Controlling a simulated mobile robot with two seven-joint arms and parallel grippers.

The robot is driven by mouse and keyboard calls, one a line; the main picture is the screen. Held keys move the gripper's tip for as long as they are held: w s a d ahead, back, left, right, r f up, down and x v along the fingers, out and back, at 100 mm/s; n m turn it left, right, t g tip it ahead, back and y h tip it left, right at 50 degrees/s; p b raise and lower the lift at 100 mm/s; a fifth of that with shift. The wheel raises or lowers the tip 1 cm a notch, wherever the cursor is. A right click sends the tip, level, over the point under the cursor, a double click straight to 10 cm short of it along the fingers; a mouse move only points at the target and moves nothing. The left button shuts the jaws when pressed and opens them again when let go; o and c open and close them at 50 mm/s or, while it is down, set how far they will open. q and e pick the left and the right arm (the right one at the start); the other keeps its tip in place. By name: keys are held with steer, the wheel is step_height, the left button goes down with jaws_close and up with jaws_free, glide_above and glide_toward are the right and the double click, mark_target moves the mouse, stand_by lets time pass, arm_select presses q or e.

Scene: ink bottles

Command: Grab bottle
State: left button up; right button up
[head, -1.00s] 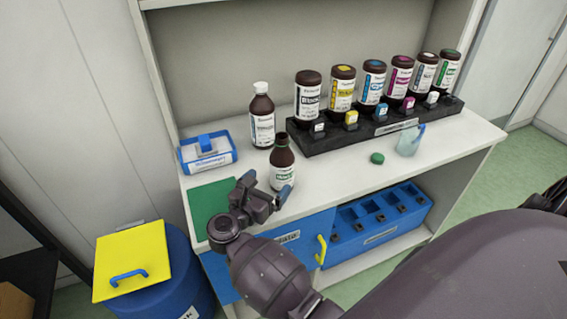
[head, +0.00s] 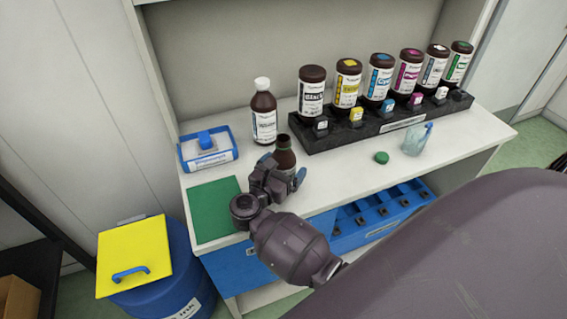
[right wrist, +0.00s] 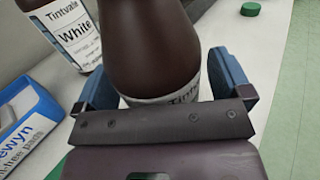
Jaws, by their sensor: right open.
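A brown open-topped bottle (head: 284,153) with a green ring at its neck stands upright at the front of the white counter. My right gripper (head: 283,170) is open around this bottle. In the right wrist view the bottle (right wrist: 155,50) stands between the two blue-padded fingers of the gripper (right wrist: 165,85), with a gap seen at the right finger. The lower body and label of the bottle are mostly hidden by the gripper. A green cap (head: 381,157) lies on the counter to the right. My left gripper is not in view.
A white-capped brown bottle (head: 263,113) stands behind. A black rack (head: 300,140) with several upside-down ink bottles is at the back right. A clear cup (head: 414,141), a blue-framed box (head: 207,150) and a green mat (head: 212,207) also occupy the counter. A yellow-lidded blue bin (head: 180,270) stands left.

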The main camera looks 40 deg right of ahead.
steer(key=c, duration=1.1)
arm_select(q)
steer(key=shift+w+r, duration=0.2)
arm_select(e)
steer(key=shift+r, duration=0.15)
steer(key=shift+r, duration=1.25)
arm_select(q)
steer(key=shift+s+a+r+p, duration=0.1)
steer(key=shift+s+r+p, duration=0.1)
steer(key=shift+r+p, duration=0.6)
arm_select(e)
steer(key=shift+r, duration=8.55)
